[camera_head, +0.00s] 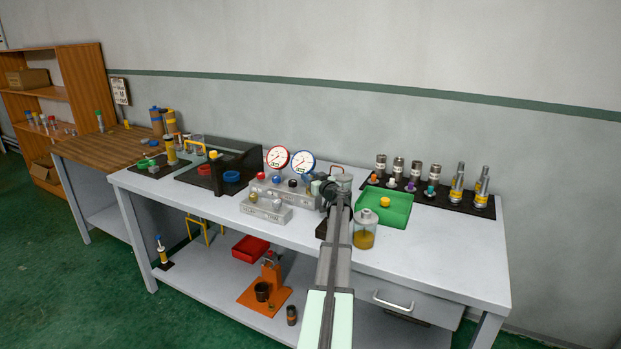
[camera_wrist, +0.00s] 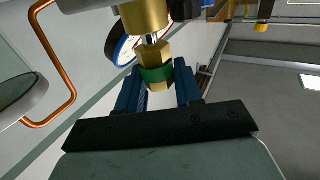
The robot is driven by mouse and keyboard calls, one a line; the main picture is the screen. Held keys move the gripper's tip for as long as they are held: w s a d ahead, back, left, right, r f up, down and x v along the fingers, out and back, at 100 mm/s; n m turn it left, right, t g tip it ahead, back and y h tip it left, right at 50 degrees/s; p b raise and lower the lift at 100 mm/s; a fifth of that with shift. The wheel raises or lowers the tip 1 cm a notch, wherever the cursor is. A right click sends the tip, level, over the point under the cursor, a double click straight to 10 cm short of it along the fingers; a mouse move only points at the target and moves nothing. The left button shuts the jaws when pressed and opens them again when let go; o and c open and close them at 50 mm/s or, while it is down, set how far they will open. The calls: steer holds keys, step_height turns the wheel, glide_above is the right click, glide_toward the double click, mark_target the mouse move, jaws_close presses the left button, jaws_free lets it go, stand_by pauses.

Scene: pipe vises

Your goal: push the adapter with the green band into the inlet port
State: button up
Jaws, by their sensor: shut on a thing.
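The adapter is a brass hex piece with a green band (camera_wrist: 156,74), seen in the wrist view. My gripper (camera_wrist: 159,82) has its two blue fingers shut on it, one on each side. A thin silver stem stands between the adapter and a larger brass cylinder (camera_wrist: 146,16) just above it in the picture. The cylinder looks like the inlet port, but its opening is hidden. I cannot tell how deep the stem sits in it. In the head view my gripper (camera_head: 329,188) is beside the grey block with gauges, and the adapter cannot be made out there.
Two round gauges (camera_head: 302,161) stand behind the grey block (camera_head: 284,192). A green tray (camera_head: 398,212) and a jar of amber liquid (camera_head: 364,232) are close on the right. A copper-coloured bent tube (camera_wrist: 69,75) is left in the wrist view. The table's front right is clear.

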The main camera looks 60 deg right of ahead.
steer(key=shift+w+d, duration=0.1)
stand_by(2.2)
steer(key=shift+a+f, duration=0.25)
steer(key=shift+f, duration=0.55)
stand_by(0.4)
steer(key=o, duration=1.2)
steer(key=v, duration=0.2)
steer(key=r+v, duration=0.1)
steer(key=v, duration=0.5)
steer(key=shift+r, duration=0.2)
